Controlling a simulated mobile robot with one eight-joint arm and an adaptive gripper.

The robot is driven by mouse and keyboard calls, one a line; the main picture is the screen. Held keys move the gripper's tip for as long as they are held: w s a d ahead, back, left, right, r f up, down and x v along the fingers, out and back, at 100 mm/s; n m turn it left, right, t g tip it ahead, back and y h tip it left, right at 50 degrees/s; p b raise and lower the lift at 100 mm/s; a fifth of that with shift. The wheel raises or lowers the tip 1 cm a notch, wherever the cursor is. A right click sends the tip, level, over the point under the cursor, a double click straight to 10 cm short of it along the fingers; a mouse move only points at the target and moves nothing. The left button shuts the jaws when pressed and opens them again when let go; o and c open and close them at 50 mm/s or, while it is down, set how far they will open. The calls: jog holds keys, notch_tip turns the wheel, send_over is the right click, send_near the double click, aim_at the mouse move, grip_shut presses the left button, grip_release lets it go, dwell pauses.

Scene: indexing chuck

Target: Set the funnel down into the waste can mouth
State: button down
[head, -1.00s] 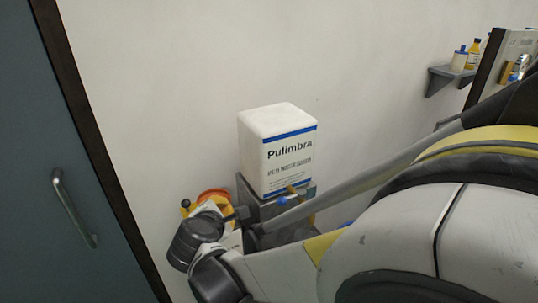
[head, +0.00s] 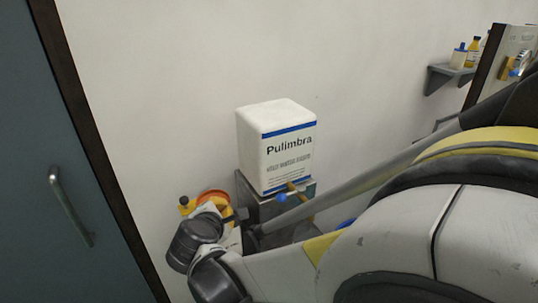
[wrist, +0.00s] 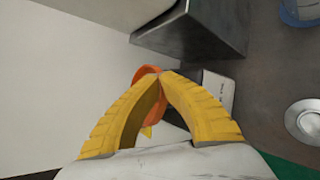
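The funnel (wrist: 148,74) is orange and shows in the wrist view behind and between the yellow fingertips of my gripper (wrist: 158,74). The fingertips come together at its rim, so my gripper looks shut on it. In the head view an orange round rim, likely the funnel (head: 214,194), shows just behind my wrist, which hides most of it. I cannot clearly make out the waste can or its mouth in either view. A blue-rimmed clear vessel (wrist: 299,14) is cut off at the top right of the wrist view; I cannot tell what it is.
A white Pulimbra container (head: 277,150) stands on a grey box (head: 247,201) by the wall. The wrist view shows a grey block (wrist: 195,30), a white labelled item (wrist: 218,88) and a metal disc (wrist: 307,121). A door (head: 60,130) is on the left.

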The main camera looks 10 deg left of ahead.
jog(key=shift+f+b, duration=0.9)
jog(key=shift+f, duration=0.2)
jog(key=c, duration=2.2)
grip_release()
jog(key=o, duration=0.7)
jog(key=shift+c, duration=0.2)
jog(key=shift+r, duration=0.1)
